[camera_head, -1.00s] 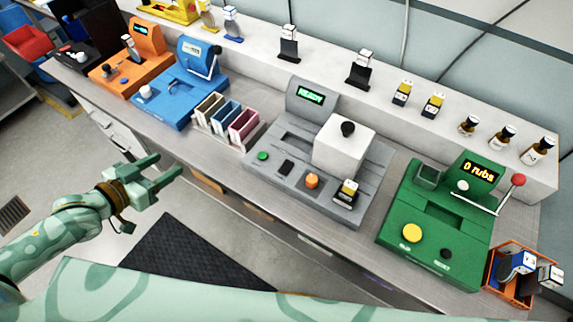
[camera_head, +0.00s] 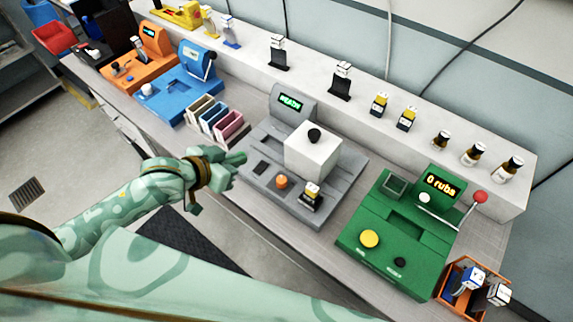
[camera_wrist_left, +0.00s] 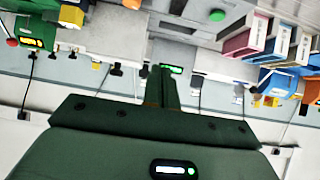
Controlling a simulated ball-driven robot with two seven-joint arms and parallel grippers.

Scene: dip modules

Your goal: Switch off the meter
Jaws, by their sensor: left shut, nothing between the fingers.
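No label reading "meter" is legible; the grey machine (camera_head: 335,196) in mid-bench has a lit READY display (camera_head: 290,103), a white block with a black knob (camera_head: 314,135), an orange button (camera_head: 281,182) and a black switch (camera_head: 261,168). My left gripper (camera_head: 241,157) is shut and empty at the grey machine's front left corner. In the wrist view its closed fingers (camera_wrist_left: 161,86) point towards the machine. I cannot tell whether they touch it. My right gripper is out of view.
A green machine (camera_head: 372,212) reading "0 rubs" stands to the right, with a lever. Coloured bins (camera_head: 229,128) stand left of the grey machine, then a blue machine (camera_head: 176,98) and an orange one (camera_head: 129,72).

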